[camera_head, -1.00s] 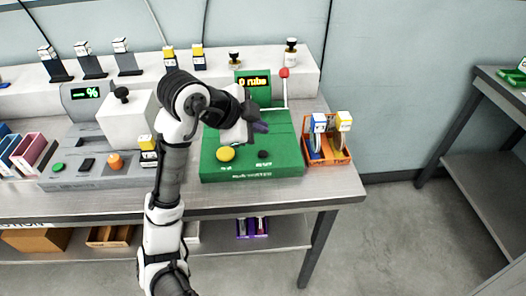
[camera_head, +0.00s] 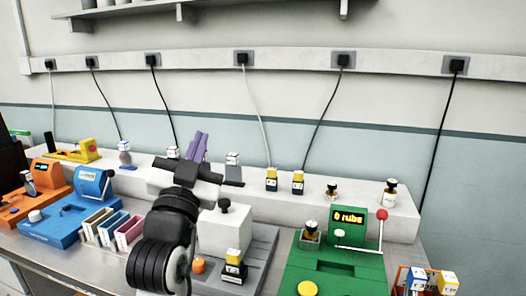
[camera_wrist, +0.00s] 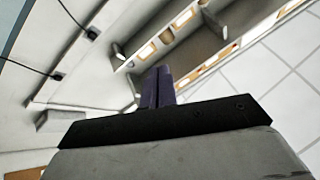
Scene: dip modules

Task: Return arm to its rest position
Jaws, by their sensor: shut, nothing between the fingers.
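My gripper (camera_head: 197,147) is raised above the bench in the head view. Its purple fingers point up and are shut with nothing between them. In the wrist view the two purple fingers (camera_wrist: 157,86) lie side by side, pressed together. My arm is folded in the lower middle of the head view and hides part of the grey machine and the shelf behind it. The gripper touches no object that I can see.
A green machine (camera_head: 326,270) with a red-knobbed lever stands right of my arm. A grey machine (camera_head: 258,262) with a white block is beside it. Blue (camera_head: 50,226) and orange (camera_head: 30,205) machines are at left. Black plugs line the wall. The air above the bench is open.

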